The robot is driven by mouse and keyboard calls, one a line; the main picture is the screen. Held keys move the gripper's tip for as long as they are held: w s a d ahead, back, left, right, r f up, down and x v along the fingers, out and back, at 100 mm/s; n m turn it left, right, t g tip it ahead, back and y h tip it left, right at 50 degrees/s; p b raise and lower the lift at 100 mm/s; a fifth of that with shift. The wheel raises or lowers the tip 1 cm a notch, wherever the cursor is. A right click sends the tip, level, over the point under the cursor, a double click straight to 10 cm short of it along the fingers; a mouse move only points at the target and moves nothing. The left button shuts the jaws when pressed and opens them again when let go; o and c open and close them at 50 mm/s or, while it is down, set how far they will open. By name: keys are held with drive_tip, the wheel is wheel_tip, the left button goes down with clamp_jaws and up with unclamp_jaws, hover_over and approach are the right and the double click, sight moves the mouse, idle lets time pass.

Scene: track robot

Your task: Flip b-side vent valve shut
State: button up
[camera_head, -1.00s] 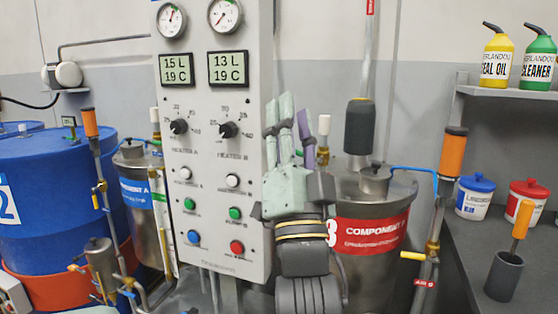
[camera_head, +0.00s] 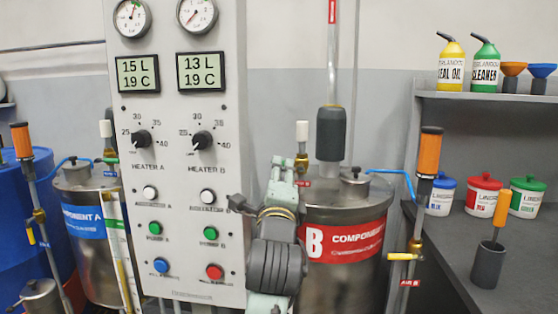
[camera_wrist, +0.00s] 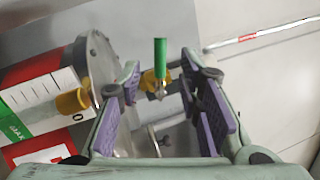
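The B-side vent valve (camera_head: 302,160) is a small brass fitting under a white cap, above the lid of the Component B tank (camera_head: 345,243). My gripper partly hides it in the head view. In the wrist view, its green lever (camera_wrist: 160,52) points up in the picture from the brass body (camera_wrist: 150,80). My gripper (camera_wrist: 162,78) is open, with one purple-padded finger on each side of the lever. No contact with the lever is visible. In the head view my gripper (camera_head: 290,165) is at the left side of the tank, pointing away from the camera.
The control panel (camera_head: 180,120) stands close on the left of my gripper. An orange-handled pipe (camera_head: 430,155) stands right of the tank. A shelf and counter (camera_head: 450,245) with bottles and tubs are at the right.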

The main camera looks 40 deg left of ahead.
drive_tip(key=p+x, duration=0.1)
drive_tip(key=x, duration=0.5)
drive_tip(key=shift+s, duration=0.1)
drive_tip(key=shift+c, duration=0.2)
clamp_jaws()
